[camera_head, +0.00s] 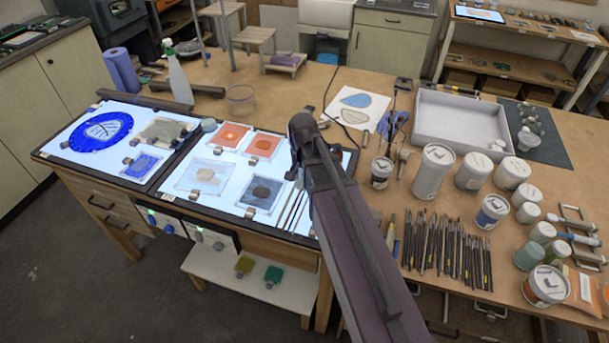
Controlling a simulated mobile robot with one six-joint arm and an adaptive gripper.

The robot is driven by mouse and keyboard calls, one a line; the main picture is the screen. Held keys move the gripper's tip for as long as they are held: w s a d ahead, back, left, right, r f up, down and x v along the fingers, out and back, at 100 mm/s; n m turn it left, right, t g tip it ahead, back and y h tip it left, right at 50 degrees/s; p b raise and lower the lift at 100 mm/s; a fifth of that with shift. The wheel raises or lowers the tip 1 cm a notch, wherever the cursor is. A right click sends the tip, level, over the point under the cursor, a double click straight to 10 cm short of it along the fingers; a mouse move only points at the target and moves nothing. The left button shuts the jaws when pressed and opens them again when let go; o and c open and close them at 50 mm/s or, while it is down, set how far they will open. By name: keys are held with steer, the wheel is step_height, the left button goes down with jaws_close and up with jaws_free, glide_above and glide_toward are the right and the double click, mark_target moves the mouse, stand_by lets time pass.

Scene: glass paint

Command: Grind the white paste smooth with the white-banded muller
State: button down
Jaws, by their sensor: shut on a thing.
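A pale slab (190,186) lies on the lit panel, with whitish material on it and a small tan patch (206,175) near its middle. I cannot tell whether this is the white paste. I cannot make out a white-banded muller. My arm reaches up from the bottom of the picture to a dark joint near the right end of the lit panel. My gripper is hidden behind the arm, so its fingers and anything in them do not show.
Two orange slabs (264,145) and a dark-patched slab (263,193) lie close by. A spray bottle (178,78) and clear bowl (241,98) stand behind. Right of my arm are many brushes (447,250), white jars (433,170) and a white tray (458,118).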

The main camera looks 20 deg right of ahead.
steer(key=c, duration=1)
jaws_free()
jaws_close()
steer(key=shift+f+b, duration=1.1)
steer(key=shift+f, duration=0.05)
steer(key=shift+w+r, duration=0.1)
